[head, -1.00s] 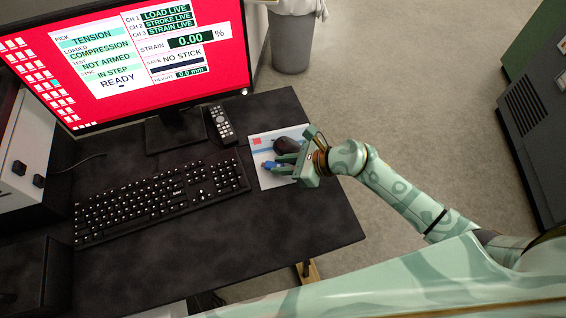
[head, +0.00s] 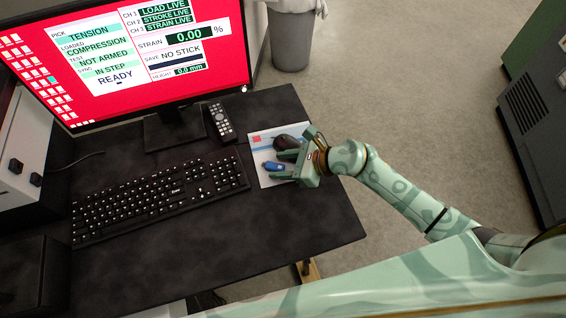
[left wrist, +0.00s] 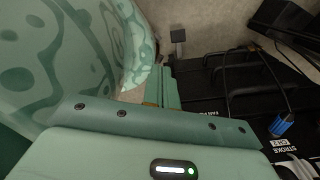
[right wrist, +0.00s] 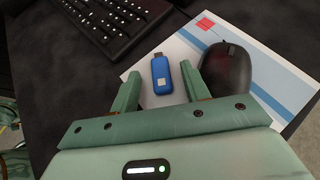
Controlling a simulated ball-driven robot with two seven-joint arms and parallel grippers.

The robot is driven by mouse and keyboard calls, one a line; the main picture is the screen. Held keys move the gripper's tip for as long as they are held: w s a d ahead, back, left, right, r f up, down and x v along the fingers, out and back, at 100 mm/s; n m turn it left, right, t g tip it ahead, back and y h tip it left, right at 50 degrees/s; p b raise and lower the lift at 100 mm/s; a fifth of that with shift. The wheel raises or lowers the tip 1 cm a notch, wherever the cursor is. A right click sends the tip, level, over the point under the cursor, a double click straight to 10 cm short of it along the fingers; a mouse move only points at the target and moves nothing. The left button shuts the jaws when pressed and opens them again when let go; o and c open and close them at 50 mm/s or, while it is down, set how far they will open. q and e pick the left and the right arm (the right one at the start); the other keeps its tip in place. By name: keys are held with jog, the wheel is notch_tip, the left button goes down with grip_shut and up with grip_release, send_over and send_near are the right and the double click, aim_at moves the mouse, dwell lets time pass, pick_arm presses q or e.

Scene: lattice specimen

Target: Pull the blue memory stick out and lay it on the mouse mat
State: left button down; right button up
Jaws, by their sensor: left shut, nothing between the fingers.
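The blue memory stick (head: 273,166) lies flat on the mouse mat (head: 267,181), near its left side. In the right wrist view the stick (right wrist: 161,76) has its metal plug pointing away, close to the mat's edge. My right gripper (head: 284,167) is open over the mat. Its fingers (right wrist: 157,85) stand apart on either side of the stick, with a gap to each. My left gripper (left wrist: 163,85) is shut and empty in the left wrist view, away from the stick, and is outside the head view.
A black mouse (head: 287,142) sits on the mat beside my right gripper. A keyboard (head: 160,198), a remote (head: 221,122) and a monitor (head: 130,50) stand to the left. The desk front is clear. A blue plug on a cable (left wrist: 282,125) shows in the left wrist view.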

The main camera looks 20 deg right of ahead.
jog(key=o, duration=0.5)
jog(key=shift+d, duration=0.1)
jog(key=shift+p+v, duration=1.1)
jog(key=shift+v, duration=1.35)
jog(key=p+v, duration=0.1)
jog(key=v, duration=1.5)
jog(key=shift+d+r+p, duration=0.1)
jog(key=shift+r+p, duration=0.05)
jog(key=shift+p, duration=0.2)
